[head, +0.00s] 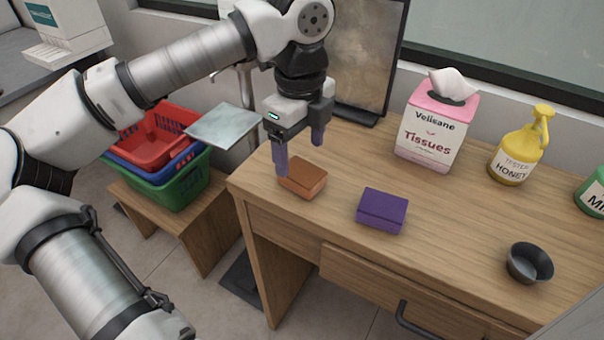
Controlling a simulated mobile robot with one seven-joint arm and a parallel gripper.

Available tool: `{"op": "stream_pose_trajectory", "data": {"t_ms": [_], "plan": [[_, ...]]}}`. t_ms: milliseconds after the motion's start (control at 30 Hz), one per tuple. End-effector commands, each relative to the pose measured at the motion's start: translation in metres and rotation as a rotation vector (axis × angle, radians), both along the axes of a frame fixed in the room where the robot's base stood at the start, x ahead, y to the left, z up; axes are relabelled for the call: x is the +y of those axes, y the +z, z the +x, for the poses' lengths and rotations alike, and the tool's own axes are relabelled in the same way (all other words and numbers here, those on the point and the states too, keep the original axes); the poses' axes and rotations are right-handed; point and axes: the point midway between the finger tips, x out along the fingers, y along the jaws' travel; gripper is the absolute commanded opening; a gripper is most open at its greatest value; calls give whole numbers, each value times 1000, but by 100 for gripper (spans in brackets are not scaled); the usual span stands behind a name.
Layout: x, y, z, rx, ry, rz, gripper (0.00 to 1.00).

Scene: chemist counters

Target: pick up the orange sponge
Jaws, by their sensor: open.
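The orange sponge (304,179) is a brownish-orange block lying flat near the left end of the wooden desk. My gripper (299,157) points down above it, with its two purple-grey fingers spread apart and nothing held between them. The left finger's tip overlaps the sponge's left edge in the picture; the right finger is behind and above it. I cannot tell whether either finger touches the sponge.
A purple block (381,211) lies just right of the sponge on the desk (440,215). A tissue box (432,125), a yellow honey bottle (521,150) and a dark bowl (529,263) stand farther right. Stacked baskets (160,165) are at the left.

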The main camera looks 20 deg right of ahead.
Motion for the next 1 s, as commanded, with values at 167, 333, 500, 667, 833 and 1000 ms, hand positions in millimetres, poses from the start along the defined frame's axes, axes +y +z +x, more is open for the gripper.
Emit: {"op": "stream_pose_trajectory", "data": {"t_ms": [167, 333, 500, 667, 833, 1000], "plan": [[-1, -10, 0, 1, -2, -2, 75], [-3, -31, 0, 4, -5, -3, 75], [-3, -53, 1, 2, -2, -2, 75], [-3, -58, 1, 0, -1, -2, 75], [-3, -58, 1, 0, -1, -2, 70], [-3, -58, 1, 0, -1, -2, 48]]}}
